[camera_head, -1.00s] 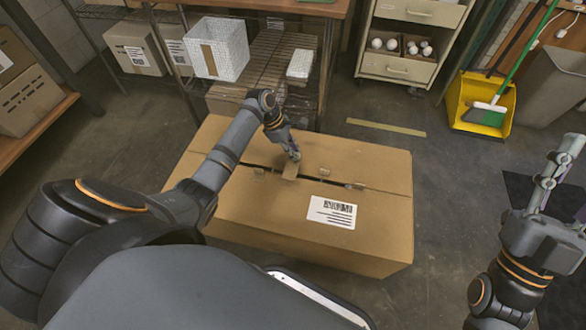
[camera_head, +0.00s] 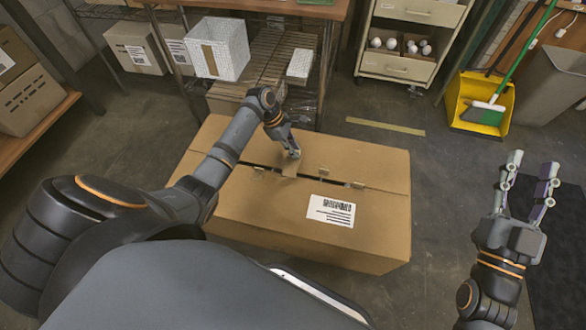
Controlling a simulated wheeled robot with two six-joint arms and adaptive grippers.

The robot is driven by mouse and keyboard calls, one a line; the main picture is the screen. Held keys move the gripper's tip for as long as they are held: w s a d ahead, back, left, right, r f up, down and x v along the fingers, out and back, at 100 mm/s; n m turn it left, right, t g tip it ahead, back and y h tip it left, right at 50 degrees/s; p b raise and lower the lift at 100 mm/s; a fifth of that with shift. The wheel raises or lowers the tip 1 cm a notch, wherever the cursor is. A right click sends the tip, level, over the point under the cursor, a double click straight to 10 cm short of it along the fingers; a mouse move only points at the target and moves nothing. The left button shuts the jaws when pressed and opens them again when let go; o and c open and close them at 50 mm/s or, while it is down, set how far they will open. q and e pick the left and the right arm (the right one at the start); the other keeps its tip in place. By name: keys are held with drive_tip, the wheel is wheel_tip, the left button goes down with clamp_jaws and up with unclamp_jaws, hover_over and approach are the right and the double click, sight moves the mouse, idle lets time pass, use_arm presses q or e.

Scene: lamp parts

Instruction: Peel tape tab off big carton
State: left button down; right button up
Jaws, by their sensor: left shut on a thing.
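The big carton (camera_head: 250,215) stands on the floor in the middle, with a seam across its top and a white barcode label (camera_head: 331,211) on the near flap. A tan tape tab (camera_head: 290,168) lies at the middle of the seam and looks slightly raised at its far end. My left gripper (camera_head: 294,154) is shut on the tab's far end, just above the carton top; the fingertips are small and partly hide the tab. My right gripper (camera_head: 530,178) is open and empty, right of the carton, with its fingers pointing away from me.
A wire shelf (camera_head: 262,72) with boxes stands behind the carton. A drawer cabinet (camera_head: 410,45) is at the back, and a yellow dustpan (camera_head: 480,102) with a green broom is at the back right.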

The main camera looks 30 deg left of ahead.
use_arm(q)
drive_tip(key=shift+r, duration=0.2)
drive_tip(key=shift+r+p, duration=0.1)
drive_tip(key=shift+p, duration=0.3)
drive_tip(key=shift+r+p, duration=0.25)
drive_tip(key=shift+p, duration=0.1)
use_arm(e)
wheel_tip(320, 180, down, 13)
drive_tip(key=g, duration=0.6)
use_arm(q)
drive_tip(key=shift+r+p, duration=0.35)
drive_tip(key=shift+p, duration=0.15)
drive_tip(key=shift+r+p, duration=0.35)
drive_tip(key=shift+p, duration=0.1)
use_arm(e)
drive_tip(key=s+f+g, duration=0.4)
drive_tip(key=s+f, duration=0.1)
drive_tip(key=f, duration=0.3)
drive_tip(key=s+a+f+g, duration=0.1)
drive_tip(key=s+f+g, duration=0.3)
drive_tip(key=f, duration=0.5)
drive_tip(key=shift+s+f+m+g, duration=0.2)
drive_tip(key=shift+s+m+g, duration=0.2)
drive_tip(key=shift+g, duration=0.2)
